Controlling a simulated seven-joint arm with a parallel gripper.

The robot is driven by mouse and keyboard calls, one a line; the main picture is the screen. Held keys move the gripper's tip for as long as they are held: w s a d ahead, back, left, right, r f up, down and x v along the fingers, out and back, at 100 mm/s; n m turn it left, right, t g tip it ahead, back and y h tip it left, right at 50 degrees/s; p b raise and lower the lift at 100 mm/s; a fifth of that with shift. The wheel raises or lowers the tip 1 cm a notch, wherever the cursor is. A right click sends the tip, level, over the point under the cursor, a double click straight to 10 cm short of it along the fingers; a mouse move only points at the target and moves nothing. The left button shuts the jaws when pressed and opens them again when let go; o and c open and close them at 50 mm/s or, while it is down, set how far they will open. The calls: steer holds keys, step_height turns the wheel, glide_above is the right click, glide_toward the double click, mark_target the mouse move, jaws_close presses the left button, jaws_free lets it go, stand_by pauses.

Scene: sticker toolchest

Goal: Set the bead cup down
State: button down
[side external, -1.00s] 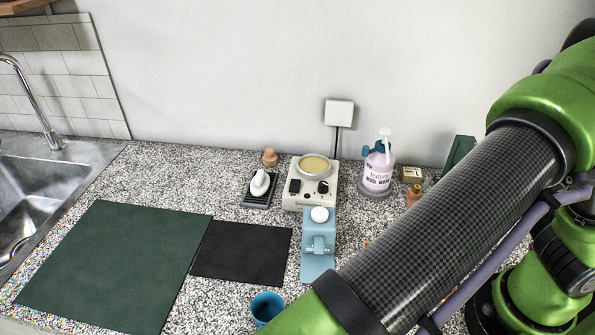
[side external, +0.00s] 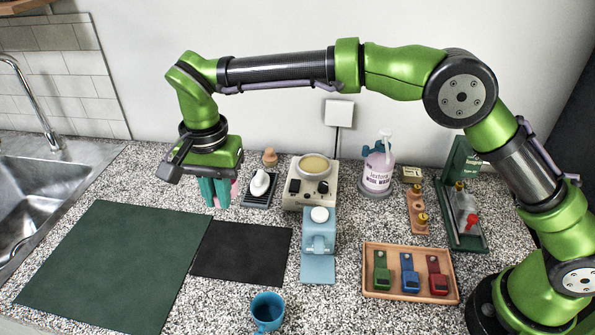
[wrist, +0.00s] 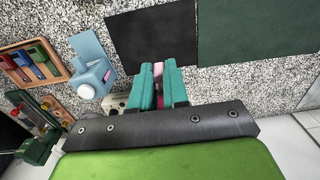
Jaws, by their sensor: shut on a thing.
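My gripper (side external: 218,192) has teal fingers pointing down above the counter, behind the green mat. It is shut on a pink thing (side external: 235,187), mostly hidden by the fingers. The pink thing also shows between the fingers in the wrist view (wrist: 158,69). I cannot tell from what shows whether it is the bead cup. A blue cup (side external: 267,312) with a handle stands upright on the counter at the front, apart from my gripper.
A green mat (side external: 110,265) and a black mat (side external: 242,252) lie bare. Right of my gripper are a black tray with a white item (side external: 260,184), a warmer (side external: 311,185), a light-blue dispenser (side external: 318,240) and a bottle (side external: 378,168). A sink is left.

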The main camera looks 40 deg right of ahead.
mark_target(232, 262)
steer(key=f, duration=1.4)
steer(key=shift+s+a+f, duration=0.15)
steer(key=shift+s+f, duration=0.05)
steer(key=shift+f, duration=0.2)
steer(key=shift+f, duration=0.2)
steer(key=c, duration=1.1)
jaws_free()
